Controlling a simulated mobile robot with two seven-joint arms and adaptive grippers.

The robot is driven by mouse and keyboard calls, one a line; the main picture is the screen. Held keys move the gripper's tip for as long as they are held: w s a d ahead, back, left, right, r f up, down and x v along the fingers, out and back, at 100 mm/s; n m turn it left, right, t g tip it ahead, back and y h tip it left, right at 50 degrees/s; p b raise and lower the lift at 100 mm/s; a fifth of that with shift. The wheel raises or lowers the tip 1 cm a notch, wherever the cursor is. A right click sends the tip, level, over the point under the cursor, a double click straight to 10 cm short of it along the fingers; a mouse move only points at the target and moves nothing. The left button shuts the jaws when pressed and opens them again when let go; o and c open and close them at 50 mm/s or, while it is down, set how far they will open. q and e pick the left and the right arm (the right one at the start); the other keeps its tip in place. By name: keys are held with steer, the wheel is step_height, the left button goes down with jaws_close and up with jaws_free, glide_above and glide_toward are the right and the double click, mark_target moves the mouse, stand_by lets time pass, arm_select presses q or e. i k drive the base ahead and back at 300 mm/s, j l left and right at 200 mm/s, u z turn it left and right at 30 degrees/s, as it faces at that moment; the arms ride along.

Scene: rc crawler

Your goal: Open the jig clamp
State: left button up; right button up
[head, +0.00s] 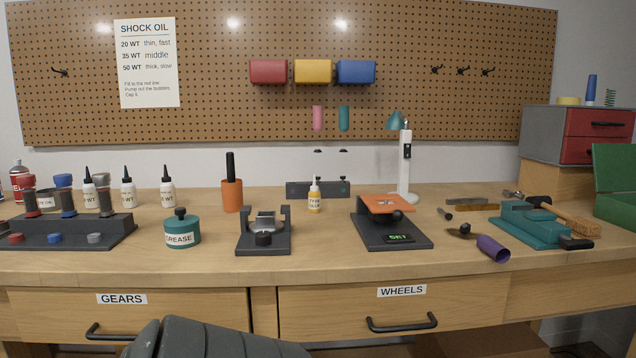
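A dark fixture (264,242) with two upright side posts, a silver piece between them and a black knob at its front stands on the bench, left of centre. Right of it is a black base (378,236) with a raised orange plate (386,203), a black knob and a small green-lit display. Neither is labelled as the jig, so I cannot tell for certain which carries the clamp, or whether it is open or closed. Neither of my grippers is in view. A dark grey part of my own body shows at the bottom edge, left of centre, well in front of the fixtures.
A teal grease tub (182,229) stands left of the dark fixture. A small glue bottle (315,197) and a white lamp (405,170) stand behind. A teal vise (528,226) and a purple cylinder (492,248) lie right. The bench front (330,261) is mostly clear.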

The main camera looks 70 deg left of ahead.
mark_target(400, 205)
steer(key=u, duration=2.05)
